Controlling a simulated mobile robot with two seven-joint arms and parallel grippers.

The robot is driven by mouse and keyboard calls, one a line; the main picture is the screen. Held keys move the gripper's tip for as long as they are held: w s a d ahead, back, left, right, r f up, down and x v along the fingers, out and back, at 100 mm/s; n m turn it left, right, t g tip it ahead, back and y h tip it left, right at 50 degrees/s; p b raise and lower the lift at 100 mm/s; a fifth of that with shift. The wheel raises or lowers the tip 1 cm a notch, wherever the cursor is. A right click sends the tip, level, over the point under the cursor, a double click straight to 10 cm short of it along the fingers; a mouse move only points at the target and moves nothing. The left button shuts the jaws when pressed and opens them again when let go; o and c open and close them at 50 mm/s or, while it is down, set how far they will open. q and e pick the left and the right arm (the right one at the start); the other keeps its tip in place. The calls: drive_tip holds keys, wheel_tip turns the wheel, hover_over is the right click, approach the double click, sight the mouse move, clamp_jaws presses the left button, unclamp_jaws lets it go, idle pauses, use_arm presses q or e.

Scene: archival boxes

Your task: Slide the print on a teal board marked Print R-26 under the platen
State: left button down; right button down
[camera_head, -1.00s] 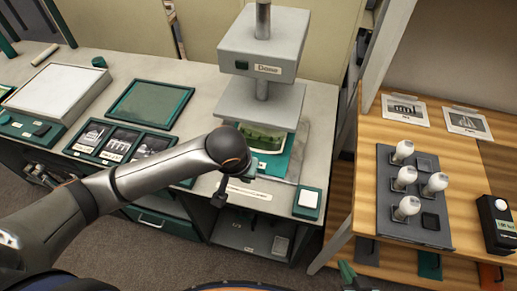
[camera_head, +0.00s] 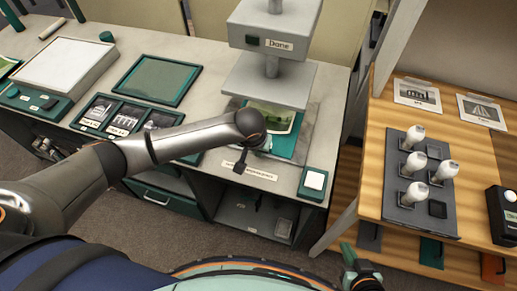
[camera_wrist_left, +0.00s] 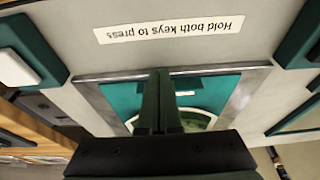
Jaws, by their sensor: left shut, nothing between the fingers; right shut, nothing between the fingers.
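The press stands at the back middle, with a grey upper block (camera_head: 272,25) and a grey platen (camera_head: 268,82) below it. A green print (camera_head: 272,115) on a teal board (camera_head: 284,143) lies on the press bed, its far part hidden under the platen. The board (camera_wrist_left: 218,90) also shows in the left wrist view with a small white label (camera_wrist_left: 185,93), too small to read. My left gripper (camera_head: 265,145) is at the board's near edge; its shut, empty fingers (camera_wrist_left: 162,85) overlap the board in the wrist view. Contact is unclear. My right gripper (camera_head: 349,256) is shut, low and away from the press.
A teal key block (camera_head: 313,183) with a white button stands right of the bed. The label "Hold both keys to press" (camera_wrist_left: 170,28) lies along the front. Framed prints (camera_head: 128,116) and a teal tray (camera_head: 155,80) lie left. A wooden shelf with bulb-like items (camera_head: 412,165) stands right.

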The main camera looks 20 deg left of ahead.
use_arm(q)
drive_tip(key=shift+w, duration=0.3)
drive_tip(key=shift+w, duration=0.1)
